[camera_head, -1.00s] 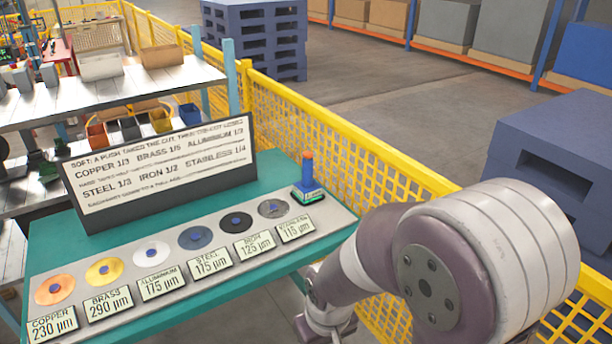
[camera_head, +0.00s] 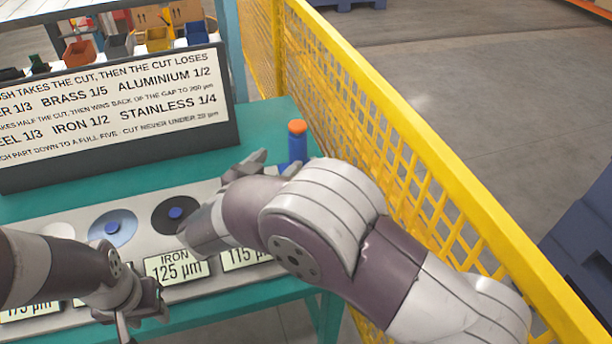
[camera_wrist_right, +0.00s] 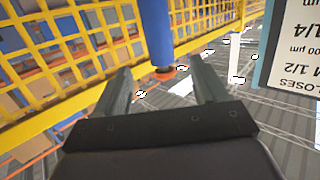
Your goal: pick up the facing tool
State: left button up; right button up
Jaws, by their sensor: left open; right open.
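The facing tool (camera_head: 297,146) is an upright blue cylinder with an orange top. It stands at the right end of the teal bench, and its lower part is hidden behind my right arm. My right gripper (camera_head: 256,166) is open, just left of the tool in the head view. In the right wrist view, the tool's blue body (camera_wrist_right: 157,32) shows between and beyond the two open fingers; I cannot tell whether they touch it. My left gripper (camera_head: 140,312) is open and empty at the bench's front edge, low in the head view.
A grey strip (camera_head: 150,197) holds round discs with thickness labels, partly covered by my arms. A white sign (camera_head: 110,115) with cut rules stands behind it. A yellow mesh fence (camera_head: 400,150) runs close along the bench's right side.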

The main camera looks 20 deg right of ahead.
aim_at(293, 148)
jog(key=x, duration=0.5)
jog(key=shift+w+d+f, duration=0.15)
jog(key=shift+w+d, duration=0.05)
jog(key=shift+w, duration=0.15)
jog(key=x, duration=0.5)
jog(key=shift+w+d+b, duration=0.2)
jog(key=shift+d+b, duration=0.05)
jog(key=shift+b, duration=0.05)
jog(key=shift+r, duration=0.25)
jog(key=shift+s, duration=0.1)
grip_shut()
jog(key=shift+r, duration=0.15)
